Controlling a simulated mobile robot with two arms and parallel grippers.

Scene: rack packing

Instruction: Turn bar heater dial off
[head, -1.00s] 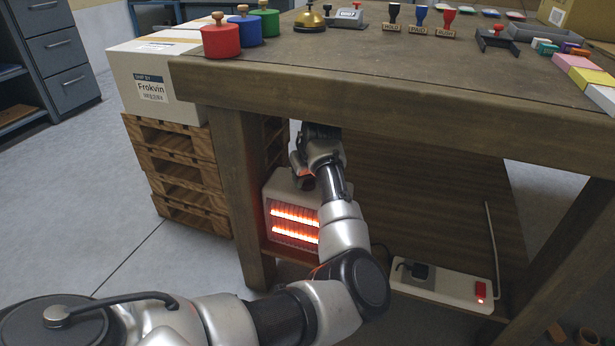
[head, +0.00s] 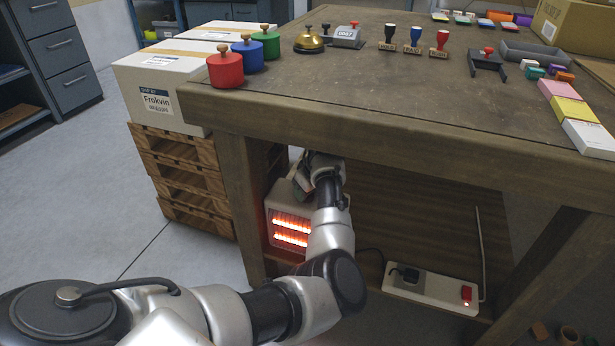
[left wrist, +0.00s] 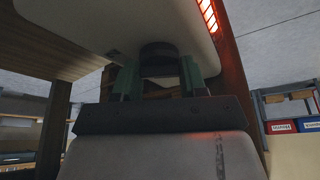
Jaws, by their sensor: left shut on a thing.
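The bar heater (head: 291,228) stands on the low shelf under the workbench, its two bars glowing orange-red. Its pale casing (left wrist: 95,25) fills the top of the left wrist view, with a glowing corner at the upper right. A dark round dial (left wrist: 158,52) sits on the casing. My left gripper (left wrist: 158,75) has its green-grey fingers on either side of the dial and is shut on it. In the head view my left arm reaches under the bench and its wrist hides part of the heater. My right gripper is not in view.
The thick workbench edge (head: 400,163) is above my left arm. A power strip (head: 430,288) with a plug and a red switch lies to the right of the heater. Boxes (head: 150,95) on wooden pallets (head: 180,170) stand to the left. Stamps and weights stand on the bench.

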